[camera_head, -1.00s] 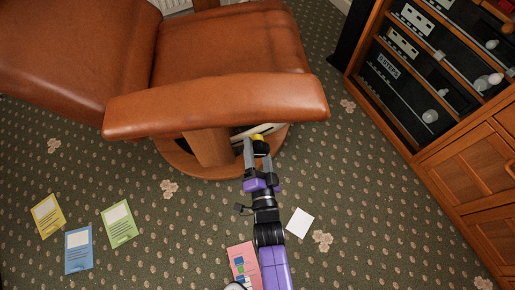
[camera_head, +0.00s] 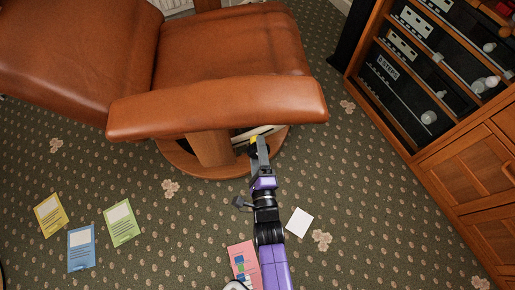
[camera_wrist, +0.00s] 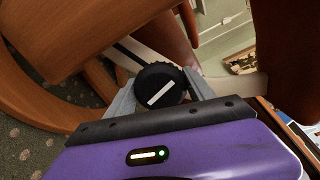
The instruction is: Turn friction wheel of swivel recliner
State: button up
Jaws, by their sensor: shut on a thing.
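The swivel recliner (camera_head: 228,48) is brown leather with a wooden frame and round base, at the top left of the head view. Its friction wheel (camera_wrist: 160,86) is a black ribbed knob with a white bar, seen face-on in the wrist view; the bar slants up to the right. My gripper (camera_head: 257,147) reaches under the front armrest (camera_head: 215,108). In the wrist view my gripper (camera_wrist: 160,92) has its grey fingers on both sides of the wheel, shut on it. In the head view the wheel is mostly hidden by the fingers.
A wooden cabinet (camera_head: 465,165) with dark shelves stands at the right. Yellow (camera_head: 50,214), blue (camera_head: 81,249), green (camera_head: 121,223) and pink (camera_head: 243,264) cards and a white square (camera_head: 299,222) lie on the patterned carpet. The carpet between recliner and cabinet is clear.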

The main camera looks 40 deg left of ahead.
jog(key=shift+m, duration=1.9)
jog(key=o, duration=1.4)
jog(key=shift+c, duration=0.2)
jog(key=p+v, duration=0.3)
jog(key=v, duration=0.5)
jog(key=shift+p, duration=0.4)
